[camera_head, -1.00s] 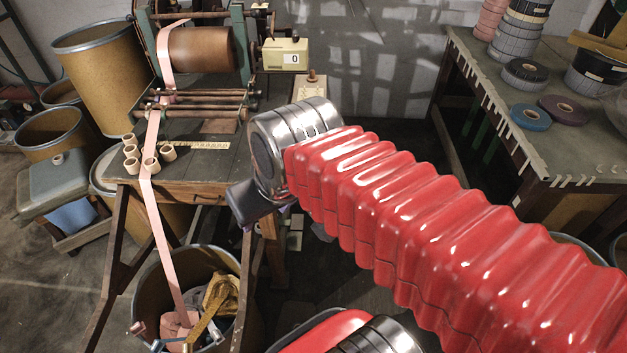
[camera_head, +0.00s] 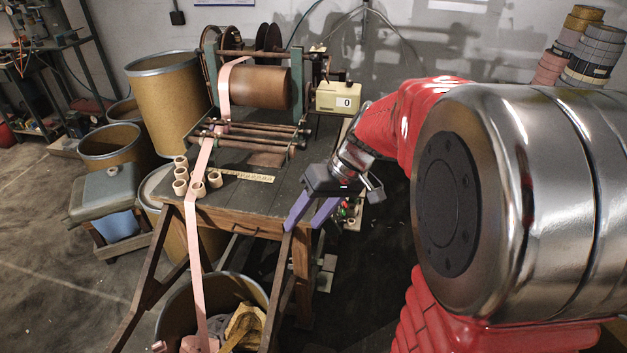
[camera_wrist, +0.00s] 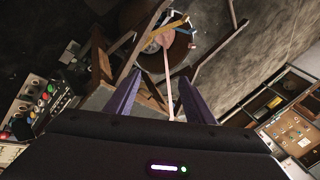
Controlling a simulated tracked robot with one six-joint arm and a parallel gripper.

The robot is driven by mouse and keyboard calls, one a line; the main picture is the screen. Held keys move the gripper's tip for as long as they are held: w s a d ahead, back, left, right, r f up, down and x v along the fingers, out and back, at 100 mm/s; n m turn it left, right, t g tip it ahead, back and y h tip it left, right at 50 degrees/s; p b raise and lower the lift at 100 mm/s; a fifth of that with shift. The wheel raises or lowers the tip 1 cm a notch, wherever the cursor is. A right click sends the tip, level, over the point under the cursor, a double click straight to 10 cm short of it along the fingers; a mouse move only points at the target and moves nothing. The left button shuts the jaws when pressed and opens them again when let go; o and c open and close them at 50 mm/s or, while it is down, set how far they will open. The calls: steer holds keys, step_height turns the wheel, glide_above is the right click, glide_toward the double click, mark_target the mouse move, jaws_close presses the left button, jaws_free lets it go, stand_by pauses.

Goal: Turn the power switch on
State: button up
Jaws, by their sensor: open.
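The power switch cannot be told apart in either view. A panel with several coloured buttons and knobs (camera_wrist: 40,95) shows at the left edge of the wrist view, left of my fingers. In the head view a few small red and green controls (camera_head: 348,208) show at the right side of the wooden table, partly hidden behind my gripper. My gripper (camera_head: 304,222) is open and empty, its purple fingers pointing down by the table's front right corner. In the wrist view, my spread fingers (camera_wrist: 160,77) have nothing between them.
The winding machine with its brown roller (camera_head: 257,87) and counter box (camera_head: 340,98) stands on the wooden table (camera_head: 300,172). Cardboard rings (camera_head: 181,187) lie at its left. A pink strip (camera_head: 196,255) hangs into a bin (camera_head: 243,284) below. Dark floor lies right of the table.

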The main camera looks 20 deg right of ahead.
steer(key=w+d+f+m+t+y, duration=0.1)
steer(key=w+d+f+t+y, duration=0.2)
steer(key=d+f, duration=0.7)
steer(key=w+d+f+m+t+y, duration=0.1)
steer(key=w+d+f+t, duration=0.2)
steer(key=w+d+f, duration=0.55)
steer(key=m+t+h, duration=0.1)
steer(key=t, duration=0.3)
glide_toward(346, 222)
steer(key=v, duration=0.6)
steer(key=shift+f, duration=0.15)
steer(key=shift+w+a, duration=0.1)
steer(key=shift+a, duration=0.05)
steer(key=x, duration=1.3)
steer(key=shift+w+a, duration=0.15)
steer(key=shift+w, duration=0.15)
steer(key=shift+c, duration=0.2)
